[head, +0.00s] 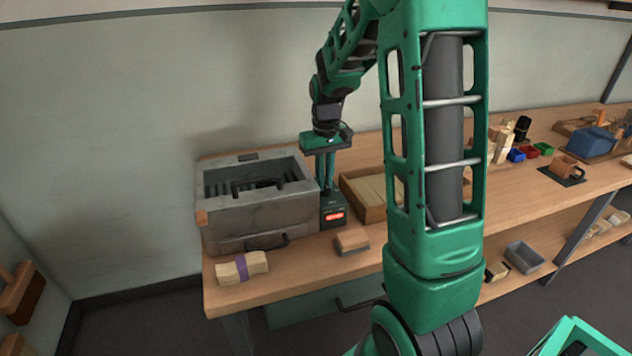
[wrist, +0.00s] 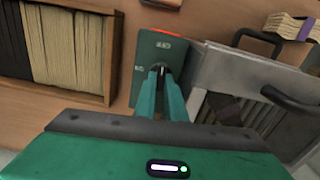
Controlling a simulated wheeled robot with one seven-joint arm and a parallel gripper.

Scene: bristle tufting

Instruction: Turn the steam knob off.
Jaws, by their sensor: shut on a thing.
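The steam knob (wrist: 162,69) is a small dark knob on top of a dark green control box (wrist: 150,48). In the head view, the control box (head: 333,222) stands on the bench against the right side of the grey steam box (head: 262,218), with a lit red display on its front. My gripper (head: 327,190) points down over the box's top. In the wrist view, the two green fingers of my gripper (wrist: 161,73) are shut on the knob, which is partly hidden between them. Small labels on the box top are too blurred to read.
A shallow wooden tray (head: 361,207) of pale strips lies close to the right of the control box. A wooden block (head: 352,241) and a bundle with a purple band (head: 242,268) lie near the bench's front edge. The steam box has protruding handles (wrist: 291,104).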

